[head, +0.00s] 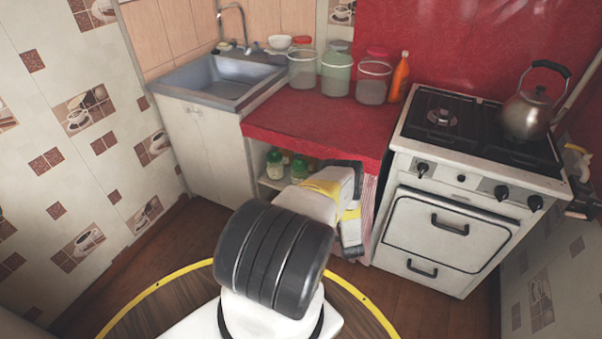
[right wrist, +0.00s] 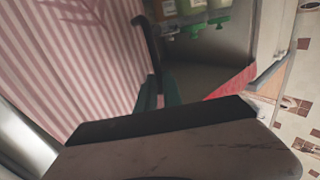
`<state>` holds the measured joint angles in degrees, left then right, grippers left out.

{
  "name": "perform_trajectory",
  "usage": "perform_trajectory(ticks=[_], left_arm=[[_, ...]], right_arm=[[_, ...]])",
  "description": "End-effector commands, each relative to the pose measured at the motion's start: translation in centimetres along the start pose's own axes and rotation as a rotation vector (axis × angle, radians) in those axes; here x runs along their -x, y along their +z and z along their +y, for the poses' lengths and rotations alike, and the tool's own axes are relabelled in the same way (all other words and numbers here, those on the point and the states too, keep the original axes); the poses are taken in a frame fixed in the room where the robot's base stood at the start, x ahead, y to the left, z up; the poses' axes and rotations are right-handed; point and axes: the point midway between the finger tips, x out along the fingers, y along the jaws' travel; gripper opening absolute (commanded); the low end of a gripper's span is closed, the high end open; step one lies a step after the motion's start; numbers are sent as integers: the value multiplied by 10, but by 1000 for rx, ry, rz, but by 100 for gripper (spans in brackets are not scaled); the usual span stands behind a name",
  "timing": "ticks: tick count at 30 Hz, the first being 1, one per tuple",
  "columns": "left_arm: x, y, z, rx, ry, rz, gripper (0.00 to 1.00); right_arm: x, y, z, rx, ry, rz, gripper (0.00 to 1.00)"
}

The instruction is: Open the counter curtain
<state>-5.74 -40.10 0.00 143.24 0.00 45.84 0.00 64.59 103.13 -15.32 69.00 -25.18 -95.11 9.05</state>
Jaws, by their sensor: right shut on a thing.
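The counter curtain (head: 368,212) has pink and white stripes. In the head view it shows as a narrow bunched strip under the right end of the red counter, beside the stove. In the right wrist view the curtain (right wrist: 70,60) fills the left side in folds. In the head view my right arm reaches under the counter front and hides most of the fingers and part of the curtain. The left part of the space under the counter is uncovered. My left gripper is not in view.
Jars with green lids (head: 275,165) stand on a shelf inside the opening. The red counter (head: 320,125) above holds several containers and an orange bottle (head: 400,78). The stove (head: 450,220) stands close on the right, the sink cabinet (head: 205,145) on the left.

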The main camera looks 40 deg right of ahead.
Motion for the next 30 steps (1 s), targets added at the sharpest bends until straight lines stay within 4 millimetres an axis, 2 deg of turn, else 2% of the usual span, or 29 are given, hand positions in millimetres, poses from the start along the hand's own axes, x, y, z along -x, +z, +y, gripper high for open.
perform_trajectory(ticks=[6,7,10,21,23,30], left_arm=[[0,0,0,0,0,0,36],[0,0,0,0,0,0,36],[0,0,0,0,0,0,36],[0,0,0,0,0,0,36],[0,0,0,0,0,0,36],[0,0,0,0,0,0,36]], right_arm=[[0,0,0,0,0,0,0],[0,0,0,0,0,0,12],[0,0,0,0,0,0,32],[4,0,0,0,1,-1,33],[10,1,0,0,2,-2,33],[50,1,0,-2,2,-3,33]])
